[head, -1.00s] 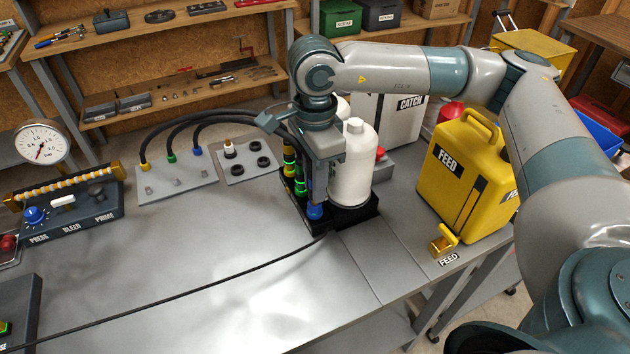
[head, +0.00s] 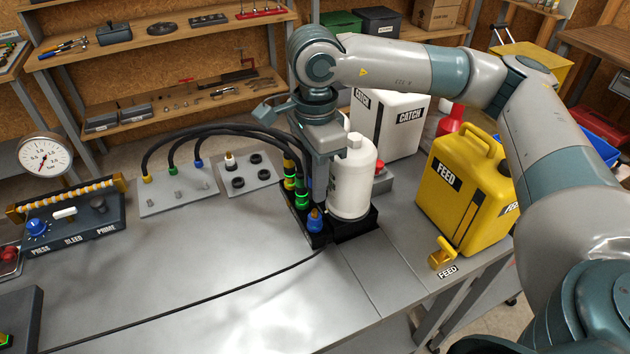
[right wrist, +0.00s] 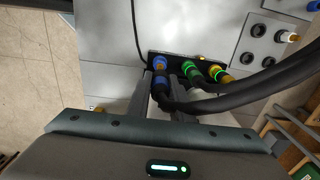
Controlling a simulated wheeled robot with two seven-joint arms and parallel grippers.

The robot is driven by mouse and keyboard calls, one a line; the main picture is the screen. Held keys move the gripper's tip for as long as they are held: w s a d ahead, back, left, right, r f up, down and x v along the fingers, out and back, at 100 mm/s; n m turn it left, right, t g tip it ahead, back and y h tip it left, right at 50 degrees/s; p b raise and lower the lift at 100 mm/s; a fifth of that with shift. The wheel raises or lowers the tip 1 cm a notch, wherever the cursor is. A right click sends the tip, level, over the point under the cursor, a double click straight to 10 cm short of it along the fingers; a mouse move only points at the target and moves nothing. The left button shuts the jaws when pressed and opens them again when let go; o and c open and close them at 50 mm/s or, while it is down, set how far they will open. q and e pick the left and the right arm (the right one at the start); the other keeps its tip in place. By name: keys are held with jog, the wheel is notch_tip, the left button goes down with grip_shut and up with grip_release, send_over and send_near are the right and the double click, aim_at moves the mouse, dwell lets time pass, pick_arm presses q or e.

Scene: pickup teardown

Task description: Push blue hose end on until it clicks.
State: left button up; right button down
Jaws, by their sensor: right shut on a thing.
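My right gripper (head: 318,186) points down over the black block (head: 322,241). It is shut on the blue hose end (right wrist: 160,82), which shows between its fingers in the right wrist view. The block's blue port (head: 315,224) shows below the fingers, with an orange-brown tip on top. In the right wrist view this tip shows between the blue port (right wrist: 160,63) and the blue hose end, so the two look apart. The green hose end (head: 302,194) and yellow hose end (head: 289,166) stand on the block with lit green rings. My left gripper is out of view.
A white bottle (head: 350,185) stands close right of the gripper. Black hoses arch left to a plate (head: 178,194). A yellow FEED can (head: 462,190) and a white CATCH can (head: 402,128) stand further right.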

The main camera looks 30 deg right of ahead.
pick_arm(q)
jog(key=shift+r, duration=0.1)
